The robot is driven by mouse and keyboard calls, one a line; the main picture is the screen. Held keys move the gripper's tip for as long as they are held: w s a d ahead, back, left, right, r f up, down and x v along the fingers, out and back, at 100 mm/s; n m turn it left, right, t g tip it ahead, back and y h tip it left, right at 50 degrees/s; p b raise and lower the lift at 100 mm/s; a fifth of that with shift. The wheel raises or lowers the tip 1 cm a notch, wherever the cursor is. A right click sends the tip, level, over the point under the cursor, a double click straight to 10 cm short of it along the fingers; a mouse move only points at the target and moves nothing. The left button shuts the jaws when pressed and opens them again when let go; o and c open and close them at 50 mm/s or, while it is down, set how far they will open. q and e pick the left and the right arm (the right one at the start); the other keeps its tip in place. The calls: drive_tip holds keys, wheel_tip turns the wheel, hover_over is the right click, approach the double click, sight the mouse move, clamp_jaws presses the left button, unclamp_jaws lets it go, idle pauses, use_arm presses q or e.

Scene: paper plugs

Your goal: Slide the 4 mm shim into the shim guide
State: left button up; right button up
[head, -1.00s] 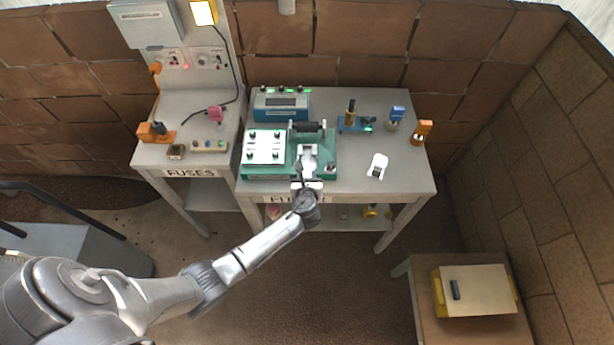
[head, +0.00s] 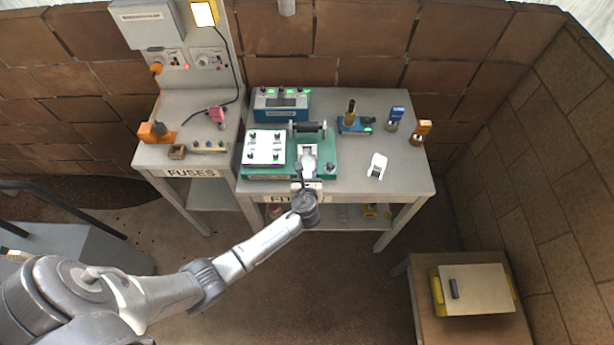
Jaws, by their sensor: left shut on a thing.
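My left gripper (head: 304,172) comes in over the front edge of the table at the green fixture (head: 323,168). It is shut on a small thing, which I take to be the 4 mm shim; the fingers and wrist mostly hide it. A pale grey slotted block (head: 307,151), which looks like the shim guide, sits on the fixture just beyond the fingertips. I cannot tell whether the held piece is inside the guide or only in front of it. My right gripper is not in view.
A white plate with dark knobs (head: 264,147) is left of the guide, a black roller (head: 307,127) behind it. A white clip-like part (head: 377,166) lies right on the table (head: 410,177). Blue (head: 396,114) and orange (head: 422,127) pieces stand at the back right.

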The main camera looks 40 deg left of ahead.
sight(307, 166)
use_arm(q)
drive_tip(key=shift+w+a, duration=0.35)
idle(0.7)
drive_tip(key=shift+w+a, duration=0.5)
drive_tip(key=shift+w, duration=0.1)
drive_tip(key=shift+w+a, duration=0.5)
drive_tip(key=shift+w, duration=0.1)
idle(0.4)
drive_tip(key=shift+w+a+b, duration=0.3)
drive_tip(key=shift+w+a, duration=0.25)
drive_tip(key=shift+w, duration=0.15)
drive_tip(key=shift+w+a, duration=0.4)
drive_tip(key=o, duration=1.1)
drive_tip(key=shift+c, duration=0.2)
drive_tip(key=shift+d, duration=0.1)
